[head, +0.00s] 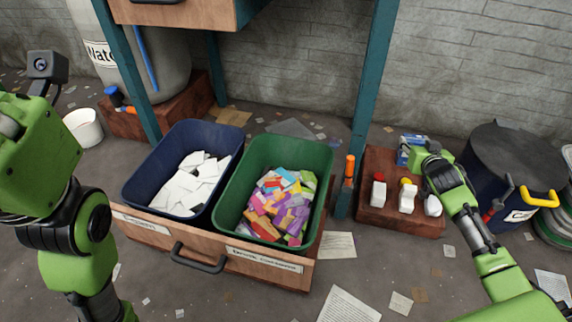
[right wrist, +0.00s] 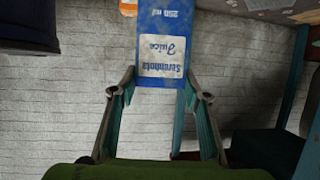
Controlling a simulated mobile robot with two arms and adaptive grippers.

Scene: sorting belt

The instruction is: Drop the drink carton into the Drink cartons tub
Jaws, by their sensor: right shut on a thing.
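The green tub (head: 325,165) stands in the open drawer behind the label "Drink cartons" and holds many colourful cartons. The held carton is right of this tub, not over it. My left arm shows at the left, but its fingers are not visible.
A dark blue tub (head: 133,184) with white pieces stands left of the green tub. A teal post (head: 372,80) rises between green tub and wooden block (head: 375,215), which bears several small bottles. A dark lidded bin (head: 500,160) stands at right. Papers litter the floor.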

